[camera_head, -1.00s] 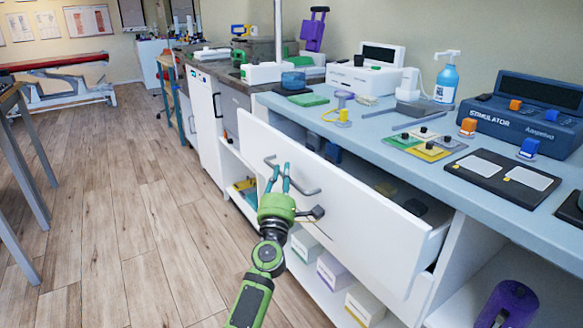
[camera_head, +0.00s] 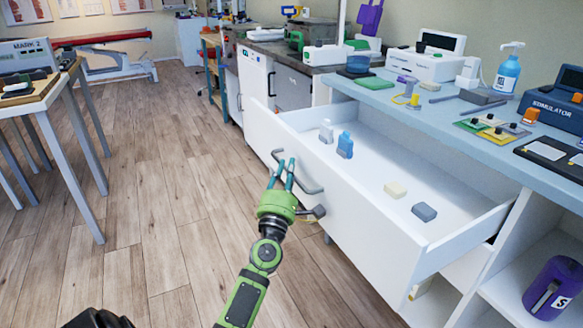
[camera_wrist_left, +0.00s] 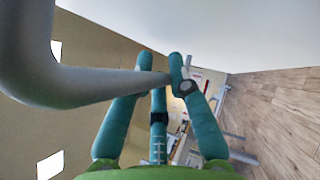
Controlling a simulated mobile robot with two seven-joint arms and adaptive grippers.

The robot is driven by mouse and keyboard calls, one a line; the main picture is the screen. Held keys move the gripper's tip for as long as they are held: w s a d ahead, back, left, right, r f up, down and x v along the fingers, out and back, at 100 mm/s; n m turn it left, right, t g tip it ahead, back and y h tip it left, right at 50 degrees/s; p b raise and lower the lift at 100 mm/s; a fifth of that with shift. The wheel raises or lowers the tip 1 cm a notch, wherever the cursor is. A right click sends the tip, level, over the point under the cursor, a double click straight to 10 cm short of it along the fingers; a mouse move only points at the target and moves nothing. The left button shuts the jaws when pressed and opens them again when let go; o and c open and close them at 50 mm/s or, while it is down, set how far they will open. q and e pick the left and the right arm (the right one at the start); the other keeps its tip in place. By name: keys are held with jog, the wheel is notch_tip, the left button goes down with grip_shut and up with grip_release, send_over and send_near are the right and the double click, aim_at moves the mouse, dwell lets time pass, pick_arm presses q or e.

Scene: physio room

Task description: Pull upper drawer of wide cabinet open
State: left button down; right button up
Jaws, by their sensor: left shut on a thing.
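The upper drawer (camera_head: 343,206) of the wide white cabinet (camera_head: 482,277) stands far out from under the blue worktop. Its grey bar handle (camera_head: 308,187) runs along the drawer front. My left gripper (camera_head: 281,174) is at the handle, with its teal fingers shut on the bar. In the left wrist view the grey handle (camera_wrist_left: 92,89) passes between the teal fingers (camera_wrist_left: 160,72). Inside the drawer are a white bottle (camera_head: 326,131), a blue bottle (camera_head: 345,145), a cream block (camera_head: 396,190) and a grey-blue block (camera_head: 424,212). My right gripper is not in view.
The blue worktop (camera_head: 384,97) carries a stimulator, a pump bottle (camera_head: 508,72) and several small devices. A table (camera_head: 62,90) stands at left. The wooden floor (camera_head: 160,190) between is clear.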

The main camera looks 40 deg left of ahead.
pick_arm(q)
jog(key=shift+s+a, duration=0.1)
jog(key=shift+s, duration=0.3)
jog(key=c, duration=1.4)
grip_release()
jog(key=v, duration=1.2)
